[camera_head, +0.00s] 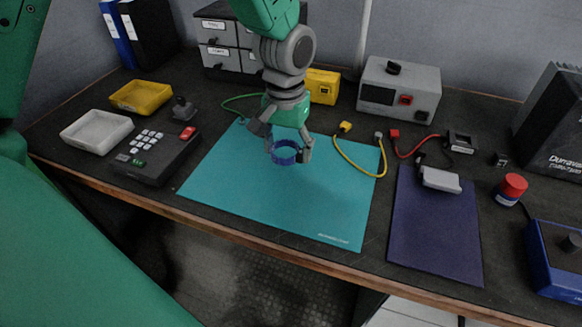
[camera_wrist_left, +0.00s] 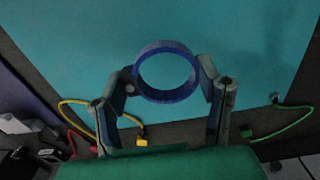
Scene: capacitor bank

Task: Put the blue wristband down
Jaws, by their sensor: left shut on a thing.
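The blue wristband (camera_head: 285,153) is a ring held between the fingertips of my left gripper (camera_head: 285,150), over the upper part of the teal mat (camera_head: 280,205). In the left wrist view the wristband (camera_wrist_left: 167,72) shows as an open ring between the two fingers of my left gripper (camera_wrist_left: 167,85), with the teal mat (camera_wrist_left: 60,30) behind it. My left gripper is shut on the wristband. I cannot tell whether the wristband touches the mat. My right gripper does not show.
A keypad box (camera_head: 155,150), a white tray (camera_head: 97,132) and a yellow tray (camera_head: 141,97) stand left of the mat. A yellow cable (camera_head: 355,165) crosses the mat's right edge. A dark blue mat (camera_head: 430,225) lies to the right. The teal mat's front is clear.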

